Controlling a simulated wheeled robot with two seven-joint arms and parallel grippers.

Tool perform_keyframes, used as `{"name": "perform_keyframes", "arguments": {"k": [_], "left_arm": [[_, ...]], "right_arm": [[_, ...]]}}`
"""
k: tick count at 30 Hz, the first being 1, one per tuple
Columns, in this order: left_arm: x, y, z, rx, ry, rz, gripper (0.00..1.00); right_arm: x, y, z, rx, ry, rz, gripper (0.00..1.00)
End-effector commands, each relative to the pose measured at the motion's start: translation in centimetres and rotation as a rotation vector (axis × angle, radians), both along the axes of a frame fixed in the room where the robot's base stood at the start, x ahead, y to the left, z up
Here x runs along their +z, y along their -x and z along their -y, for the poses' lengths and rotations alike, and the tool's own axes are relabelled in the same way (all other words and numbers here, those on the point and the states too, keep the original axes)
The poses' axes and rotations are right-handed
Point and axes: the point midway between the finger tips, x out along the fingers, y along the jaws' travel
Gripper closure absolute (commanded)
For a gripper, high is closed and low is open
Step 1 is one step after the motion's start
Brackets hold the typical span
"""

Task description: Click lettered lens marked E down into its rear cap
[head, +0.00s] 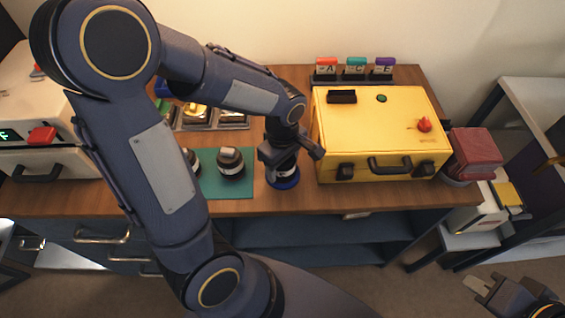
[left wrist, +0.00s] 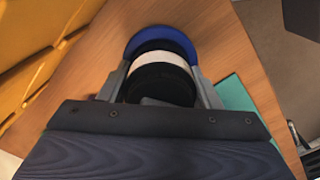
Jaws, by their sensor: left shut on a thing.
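My left gripper (head: 284,163) is shut on a dark lens (left wrist: 160,78) with a white band. The lens stands roughly upright between the fingers, right of the green mat. A wider blue round piece (head: 284,182) is at its lower end; it also shows in the left wrist view as a blue rim (left wrist: 160,33). I cannot tell whether the lens is seated in it or just above it. No letter on this lens is readable. My right gripper (head: 482,290) is at the lower right, off the table and away from the lens; its finger gap is unclear.
Another dark lens (head: 231,164) stands on the green mat (head: 236,190), with one more partly behind my left arm. A yellow case (head: 380,130) stands close on the right. Tags A, C and E (head: 384,68) stand at the back. A tray (head: 210,122) is behind the mat.

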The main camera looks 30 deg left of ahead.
Motion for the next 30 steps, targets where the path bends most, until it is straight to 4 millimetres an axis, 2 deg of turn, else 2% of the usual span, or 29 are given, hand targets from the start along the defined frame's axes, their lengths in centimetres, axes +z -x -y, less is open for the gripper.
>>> {"name": "perform_keyframes", "arguments": {"k": [12, 30], "left_arm": [[0.1, 0.0, 0.0, 0.0, 0.0, -0.001, 0.66], [3.6, 0.0, 0.0, 0.0, 0.001, 0.002, 0.66]], "right_arm": [[0.1, 0.0, 0.0, 0.0, 0.0, 0.0, 1.0], [2.9, 0.0, 0.0, 0.0, 0.0, 0.0, 1.0]]}}
